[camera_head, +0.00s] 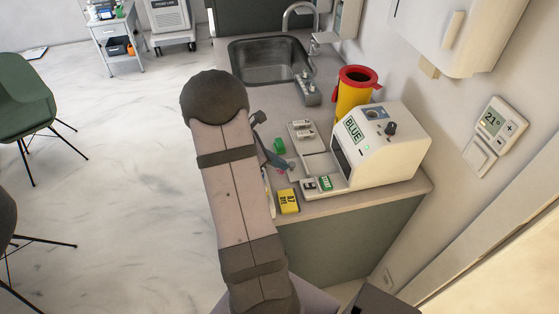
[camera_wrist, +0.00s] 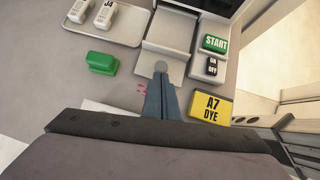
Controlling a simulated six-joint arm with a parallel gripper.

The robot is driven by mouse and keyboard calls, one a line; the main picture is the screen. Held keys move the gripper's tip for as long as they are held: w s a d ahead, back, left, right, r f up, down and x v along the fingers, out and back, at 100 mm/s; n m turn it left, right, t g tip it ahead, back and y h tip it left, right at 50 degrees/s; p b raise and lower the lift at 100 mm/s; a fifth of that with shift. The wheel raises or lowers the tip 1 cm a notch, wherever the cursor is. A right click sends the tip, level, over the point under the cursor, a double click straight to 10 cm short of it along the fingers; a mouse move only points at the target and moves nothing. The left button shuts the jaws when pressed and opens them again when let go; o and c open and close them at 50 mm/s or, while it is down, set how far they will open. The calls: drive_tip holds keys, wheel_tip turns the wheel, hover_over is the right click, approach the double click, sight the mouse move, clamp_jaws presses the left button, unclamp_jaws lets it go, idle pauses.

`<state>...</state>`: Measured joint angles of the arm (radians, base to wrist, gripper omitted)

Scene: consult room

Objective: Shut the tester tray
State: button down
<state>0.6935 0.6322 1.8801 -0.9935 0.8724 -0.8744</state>
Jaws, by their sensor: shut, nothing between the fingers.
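The tester (camera_head: 383,150) is a white machine with a display reading BLUE, standing on the counter. Its pale tray (camera_head: 322,164) sticks out at the front, toward my gripper, below a dark opening. In the wrist view the tray (camera_wrist: 172,44) reaches from the machine's front toward the fingers. My gripper (camera_wrist: 160,76) is shut and empty, its blue-grey fingers together at the tray's outer end. A round grey spot shows at the fingertips; I cannot tell whether they touch the tray. In the head view my gripper (camera_head: 290,168) is just left of the tray, partly hidden by my arm.
A green START button (camera_wrist: 215,43) and an on/off switch (camera_wrist: 212,66) lie right of the tray. A yellow A7 DYE box (camera_wrist: 213,106) stands nearer. A green block (camera_wrist: 102,62) and a plate (camera_wrist: 128,38) with white items lie left. A yellow-red bin (camera_head: 356,92) stands behind.

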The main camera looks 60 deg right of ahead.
sight(299, 172)
drive_tip(key=shift+s, duration=0.1)
drive_tip(key=s+d, duration=0.7)
drive_tip(key=shift+s+d, duration=0.25)
drive_tip(key=shift+d, duration=0.05)
drive_tip(key=shift+a, duration=0.1)
drive_tip(key=shift+w+a+r, duration=0.1)
drive_tip(key=shift+w+a, duration=0.1)
drive_tip(key=shift+w, duration=0.05)
drive_tip(key=w+a, duration=0.1)
drive_tip(key=w+a+r, duration=0.1)
drive_tip(key=a, duration=0.1)
drive_tip(key=shift+w, duration=0.15)
drive_tip(key=b+v, duration=0.2)
drive_tip(key=v, duration=0.7)
drive_tip(key=shift+r, duration=0.2)
drive_tip(key=shift+a, duration=0.1)
